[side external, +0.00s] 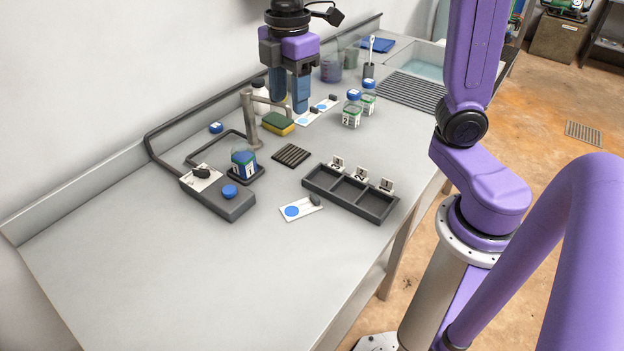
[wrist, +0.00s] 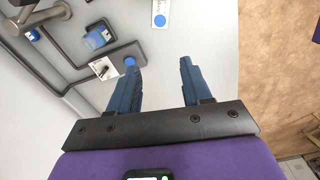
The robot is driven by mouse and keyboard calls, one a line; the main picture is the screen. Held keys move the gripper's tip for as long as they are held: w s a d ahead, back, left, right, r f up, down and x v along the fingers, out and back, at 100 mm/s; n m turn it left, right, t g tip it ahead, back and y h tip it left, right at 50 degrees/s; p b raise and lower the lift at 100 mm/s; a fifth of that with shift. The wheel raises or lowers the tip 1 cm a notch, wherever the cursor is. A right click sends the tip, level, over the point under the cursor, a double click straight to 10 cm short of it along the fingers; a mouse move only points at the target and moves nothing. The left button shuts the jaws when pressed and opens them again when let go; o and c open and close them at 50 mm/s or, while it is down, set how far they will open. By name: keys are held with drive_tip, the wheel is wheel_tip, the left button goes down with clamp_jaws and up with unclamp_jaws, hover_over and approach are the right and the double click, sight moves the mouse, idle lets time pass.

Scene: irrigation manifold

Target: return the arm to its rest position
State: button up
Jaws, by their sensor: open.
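My gripper (side external: 290,107) is open and empty, raised above the far part of the bench beside the wall. Its two blue fingers point down in the side view. In the wrist view my gripper (wrist: 160,68) shows its fingers well apart, with bare bench between them.
A metal post (side external: 251,118) and yellow-green sponge (side external: 278,123) stand near below. Jar 1 (side external: 243,163) sits on a dark pad beside a grey box (side external: 232,204) with a blue button. A three-compartment tray (side external: 350,195) is at right; two jars (side external: 352,110) stand behind. The near bench is clear.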

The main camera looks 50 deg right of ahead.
drive_tip(key=s+d+f+m, duration=0.1)
drive_tip(key=s+f, duration=0.3)
drive_tip(key=s, duration=0.6)
drive_tip(key=s+d+f+m, duration=0.2)
drive_tip(key=s+f, duration=0.2)
drive_tip(key=s, duration=0.6)
drive_tip(key=shift+d+f, duration=0.15)
drive_tip(key=shift+f, duration=0.25)
idle(0.4)
